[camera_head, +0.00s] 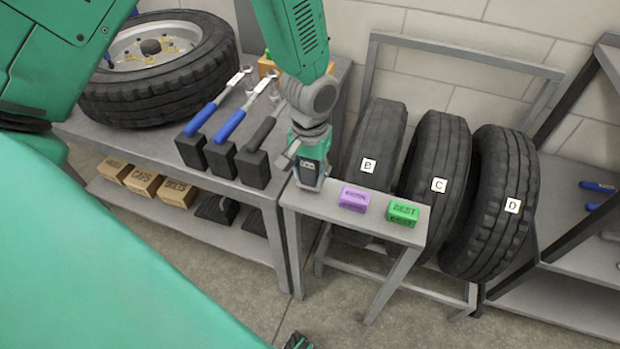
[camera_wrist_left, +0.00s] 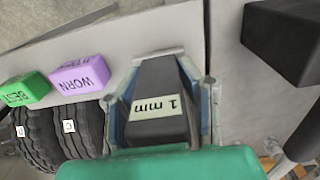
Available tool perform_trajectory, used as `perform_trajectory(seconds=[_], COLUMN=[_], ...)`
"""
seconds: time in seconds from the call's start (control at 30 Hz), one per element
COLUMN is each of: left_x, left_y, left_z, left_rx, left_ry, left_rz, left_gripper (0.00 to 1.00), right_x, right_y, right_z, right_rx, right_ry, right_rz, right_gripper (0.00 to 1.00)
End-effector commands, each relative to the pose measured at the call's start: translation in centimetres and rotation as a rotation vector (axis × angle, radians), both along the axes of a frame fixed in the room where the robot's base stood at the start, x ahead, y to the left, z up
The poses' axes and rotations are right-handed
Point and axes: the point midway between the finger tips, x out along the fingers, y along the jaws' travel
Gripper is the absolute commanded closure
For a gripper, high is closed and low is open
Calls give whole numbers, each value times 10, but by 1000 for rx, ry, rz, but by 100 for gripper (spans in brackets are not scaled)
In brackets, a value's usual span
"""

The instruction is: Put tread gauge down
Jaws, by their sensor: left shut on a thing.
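My left gripper (camera_head: 309,178) points down at the left end of the small grey bench (camera_head: 375,208). It is shut on the tread gauge, a dark block with a pale "1 mm" label (camera_wrist_left: 160,108) in the left wrist view. In the head view the gauge is mostly hidden by the gripper. Its lower end is at or just above the bench top; I cannot tell whether it touches. A purple WORN block (camera_head: 354,198) and a green BEST block (camera_head: 403,212) sit on the bench to the right.
Tyres B (camera_head: 378,140), C (camera_head: 441,160) and D (camera_head: 505,195) stand in a rack behind the bench. To the left, a workbench (camera_head: 130,150) holds a wheel (camera_head: 205,75), blue-handled tools (camera_head: 232,122) and dark blocks (camera_head: 252,170). Labelled boxes (camera_head: 143,180) sit on its lower shelf.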

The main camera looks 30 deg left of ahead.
Motion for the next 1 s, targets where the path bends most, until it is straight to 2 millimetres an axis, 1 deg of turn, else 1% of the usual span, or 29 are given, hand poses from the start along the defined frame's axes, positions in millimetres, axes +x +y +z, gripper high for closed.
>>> perform_trajectory(seconds=[0.03, 0.1, 0.17, 0.2, 0.37, 0.47, 0.5, 0.53, 0.57, 0.87, 0.97, 1.0], left_x=[0, 0, 0, 0, 0, 0, 0, 0, 0, 0, 0, 1], left_y=[0, 0, 0, -1, -1, 0, 0, 0, 0, 0, 0, 0], left_z=[-11, -19, -20, -20, -19, -22, -23, -22, -22, -21, -15, -10], left_rx=[1, 1, 1, 1, 1, 1, 1, 0, 0, 0, 0, 0], left_ry=[2, 2, 1, 0, 0, 0, 0, 0, 0, 0, -1, -2], left_rz=[-1, -1, 0, 0, 0, 0, 0, 0, 0, 0, 0, 0], left_gripper=[98, 98, 98, 100, 100, 100, 65, 55, 48, 48, 48, 48], right_x=[0, 0, 0, 0, 0, 0, 0, 0, 0, 0, 0, 0], right_y=[0, 0, 0, 0, 0, 0, 0, 0, 0, 0, 0, 0], right_z=[-3, -5, -5, -5, -4, -5, -5, -5, -5, -5, -3, -2], right_rx=[0, 0, 0, 0, 0, 0, 0, 0, 0, 0, 0, 0], right_ry=[0, 0, 0, 0, 0, 1, 0, 1, 1, 0, 0, 0], right_rz=[0, 0, 0, 0, 0, 0, 0, 0, 0, 0, 0, 0], right_gripper=[60, 60, 60, 60, 60, 60, 60, 60, 60, 60, 60, 60])
